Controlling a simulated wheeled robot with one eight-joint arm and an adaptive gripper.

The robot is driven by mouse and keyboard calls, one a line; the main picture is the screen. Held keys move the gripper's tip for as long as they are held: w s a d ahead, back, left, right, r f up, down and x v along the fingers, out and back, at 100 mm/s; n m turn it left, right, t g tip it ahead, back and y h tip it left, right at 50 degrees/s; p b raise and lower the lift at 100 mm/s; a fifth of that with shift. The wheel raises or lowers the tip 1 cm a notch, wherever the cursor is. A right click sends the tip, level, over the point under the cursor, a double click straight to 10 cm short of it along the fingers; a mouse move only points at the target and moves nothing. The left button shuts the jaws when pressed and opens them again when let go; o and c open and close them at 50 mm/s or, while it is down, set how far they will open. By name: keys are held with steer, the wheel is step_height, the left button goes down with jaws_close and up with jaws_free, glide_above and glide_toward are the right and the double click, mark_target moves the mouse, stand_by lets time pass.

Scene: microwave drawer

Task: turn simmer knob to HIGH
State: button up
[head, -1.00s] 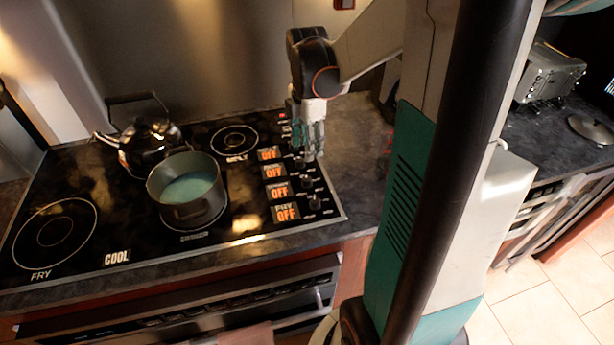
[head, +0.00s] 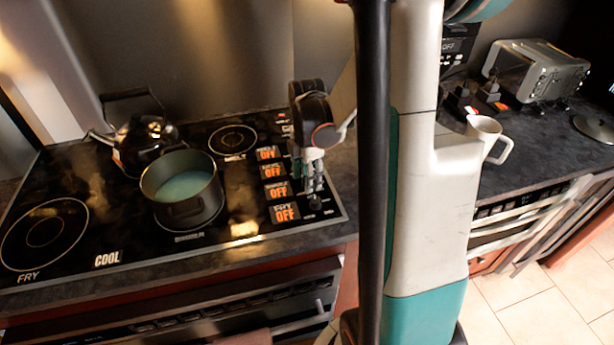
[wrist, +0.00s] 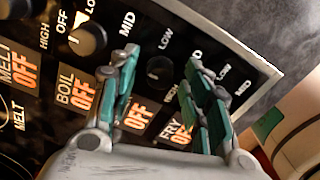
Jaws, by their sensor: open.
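The simmer knob (wrist: 159,72) is a round black knob between my gripper's two teal fingers in the wrist view. My gripper (wrist: 160,90) is open and pointed down at the control panel. I cannot tell if either finger touches the knob. The simmer display (head: 278,190) reads OFF in orange in the head view. In the head view my gripper (head: 313,187) hangs over the knob row and hides the simmer knob.
The boil knob (wrist: 88,38) is left of the fingers; the fry knob (head: 315,203) is just in front of them. A pot (head: 182,190) and kettle (head: 146,138) stand on the cooktop. A white mug (head: 488,138) is on the right counter.

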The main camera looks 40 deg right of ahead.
jaws_close()
